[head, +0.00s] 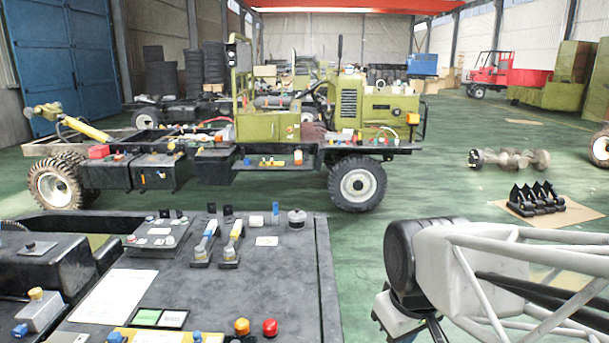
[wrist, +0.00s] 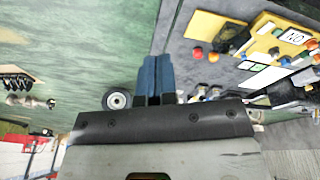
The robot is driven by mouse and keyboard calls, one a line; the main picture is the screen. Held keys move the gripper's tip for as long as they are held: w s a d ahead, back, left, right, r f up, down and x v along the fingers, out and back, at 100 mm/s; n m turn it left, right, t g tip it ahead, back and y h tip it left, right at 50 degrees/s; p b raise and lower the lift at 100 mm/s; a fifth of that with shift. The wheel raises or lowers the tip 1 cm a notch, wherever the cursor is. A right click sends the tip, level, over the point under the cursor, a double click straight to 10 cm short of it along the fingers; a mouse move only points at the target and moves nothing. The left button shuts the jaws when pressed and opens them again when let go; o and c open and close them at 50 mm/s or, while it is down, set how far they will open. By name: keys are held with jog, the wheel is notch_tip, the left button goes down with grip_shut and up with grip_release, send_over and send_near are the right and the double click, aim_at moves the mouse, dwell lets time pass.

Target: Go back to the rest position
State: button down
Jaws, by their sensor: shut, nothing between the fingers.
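My gripper (wrist: 156,60) shows in the wrist view as two blue fingers side by side, pressed together. It is shut, with nothing held between the fingertips. In the head view my arm comes in at the lower right, with a white link and a dark round joint. The gripper's fingers cannot be made out clearly there. In the wrist view the fingers lie beside the edge of a dark control panel (wrist: 205,85), which is on the right, with open green floor on the left.
The dark control panel (head: 275,300) with levers and coloured buttons fills the lower left of the head view. A green vehicle chassis (head: 265,127) stands beyond it. Black parts (head: 537,197) lie on cardboard at the right. Green floor (head: 440,190) is clear between them.

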jog(key=s+d+m, duration=0.3)
jog(key=s+m, duration=0.1)
jog(key=s, duration=0.1)
jog(key=shift+d+m, duration=0.2)
jog(key=shift+m, duration=0.2)
jog(key=w+a+f+n+g, duration=0.1)
jog(key=w+a+f+n, duration=0.2)
jog(key=w+a+n, duration=0.65)
jog(key=w+a+f+n+g, duration=0.1)
jog(key=w+a+f+n, duration=0.1)
jog(key=w+a+n, duration=0.75)
jog(key=a+f+n, duration=0.5)
jog(key=a, duration=0.4)
jog(key=a+f+n+g, duration=0.1)
jog(key=a+f+n, duration=0.4)
jog(key=a, duration=0.5)
jog(key=a+f+n+g, duration=0.1)
jog(key=a+f+n, duration=0.4)
jog(key=a, duration=0.5)
jog(key=shift+w+f+n, duration=0.3)
jog(key=shift+n, duration=0.8)
